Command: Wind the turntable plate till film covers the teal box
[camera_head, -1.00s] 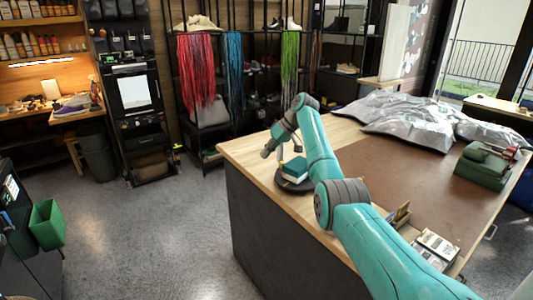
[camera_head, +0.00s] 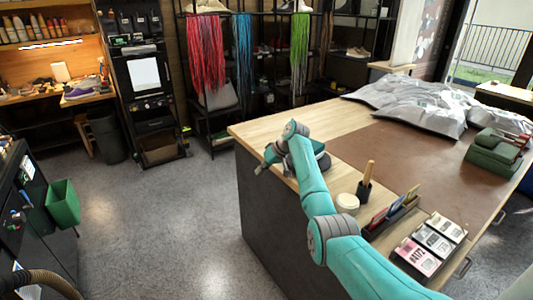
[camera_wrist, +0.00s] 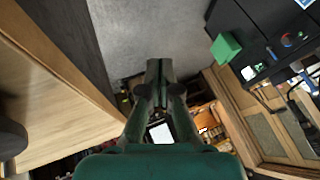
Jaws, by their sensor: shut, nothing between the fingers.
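The teal box (camera_head: 318,146) sits on the dark turntable plate (camera_head: 325,161) near the table's left edge in the head view. My arm crosses in front and hides much of both. I cannot make out film on the box. My gripper (camera_head: 259,171) is to the left of the turntable, past the table edge and apart from the plate. In the wrist view my gripper (camera_wrist: 160,68) is shut and empty, with its fingers over the grey floor. A dark rounded thing (camera_wrist: 10,138) at that view's left edge may be the turntable.
On the table stand a white round container (camera_head: 347,203), a holder with a wooden-handled tool (camera_head: 365,188), a card tray (camera_head: 392,216) and printed boxes (camera_head: 432,245). Silver bags (camera_head: 410,100) and a green case (camera_head: 495,153) lie farther back. The brown mat (camera_head: 415,160) is largely clear.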

